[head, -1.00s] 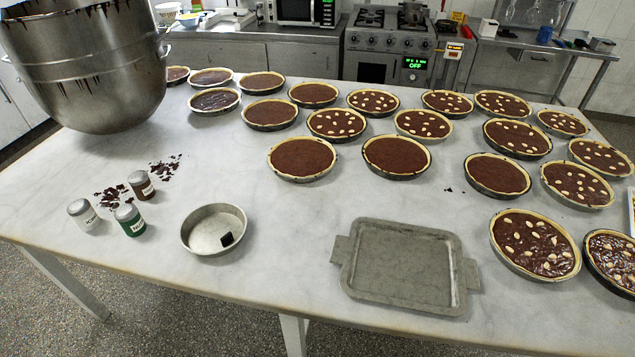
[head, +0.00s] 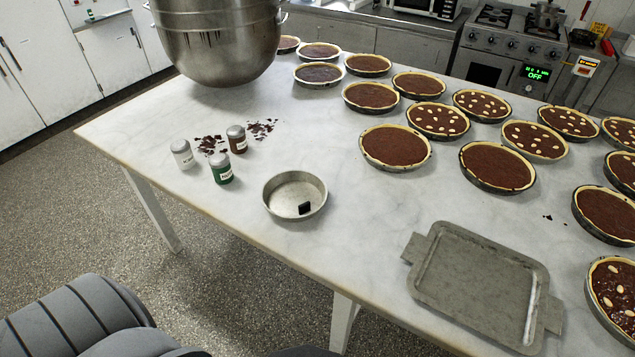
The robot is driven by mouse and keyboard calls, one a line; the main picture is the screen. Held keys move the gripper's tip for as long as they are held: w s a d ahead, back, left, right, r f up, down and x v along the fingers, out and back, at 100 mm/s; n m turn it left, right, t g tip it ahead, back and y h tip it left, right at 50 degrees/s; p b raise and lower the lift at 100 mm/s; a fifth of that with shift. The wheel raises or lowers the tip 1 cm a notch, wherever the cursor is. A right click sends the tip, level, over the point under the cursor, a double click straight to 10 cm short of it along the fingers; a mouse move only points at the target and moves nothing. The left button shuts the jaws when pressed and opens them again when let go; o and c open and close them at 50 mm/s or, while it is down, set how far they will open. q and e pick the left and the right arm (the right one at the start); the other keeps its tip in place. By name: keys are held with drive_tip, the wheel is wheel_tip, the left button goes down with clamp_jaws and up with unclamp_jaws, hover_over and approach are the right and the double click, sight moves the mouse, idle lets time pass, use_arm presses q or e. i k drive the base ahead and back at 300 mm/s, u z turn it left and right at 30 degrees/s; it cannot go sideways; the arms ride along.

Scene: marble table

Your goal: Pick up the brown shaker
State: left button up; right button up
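The brown shaker (head: 237,140) stands upright on the marble table, with a grey lid and a pale label. A green shaker (head: 221,170) stands just in front of it, and a white shaker (head: 183,155) stands to its left. Dark chocolate shavings (head: 209,144) lie beside and behind it. A grey padded arm part of mine shows at the bottom left, below the table edge and well apart from the shakers. Neither gripper's fingers can be seen.
A round metal pan (head: 294,193) with a dark piece in it sits right of the shakers. A large steel bowl (head: 215,40) is behind them. A metal tray (head: 480,285) and several chocolate tarts (head: 395,147) fill the right side. The marble table's (head: 130,130) left corner is bare.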

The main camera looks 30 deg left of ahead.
sight(235, 134)
drive_tip(key=u, duration=0.1)
drive_tip(key=k, duration=0.15)
drive_tip(key=u, duration=1.45)
